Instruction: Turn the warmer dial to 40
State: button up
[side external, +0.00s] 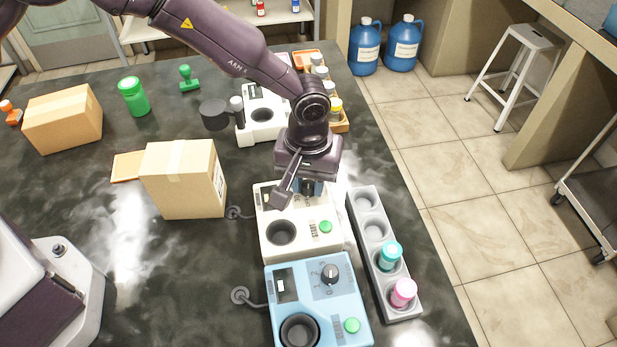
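A white bench device (268,247) with a dark round well and a green button stands mid-bench. A light blue device (299,301) of similar layout stands in front of it, with a black dial (330,273), a small display, a well and a green button. I cannot read which one is the warmer. My gripper (309,190) points down over the back right part of the white device. It hides that part, including any dial there. Whether its fingers are apart, or touch anything, cannot be made out.
A grey rack (366,247) with a teal-capped (389,255) and a pink-capped vial (403,292) stands close on the right. A cardboard box (180,180) stands on the left. Another white device (262,128) is behind. Bench space left of the devices is mostly clear.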

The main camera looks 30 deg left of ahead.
jog(key=shift+m, duration=0.4)
jog(key=m, duration=1.4)
jog(key=shift+m, duration=2.5)
jog(key=o, duration=0.9)
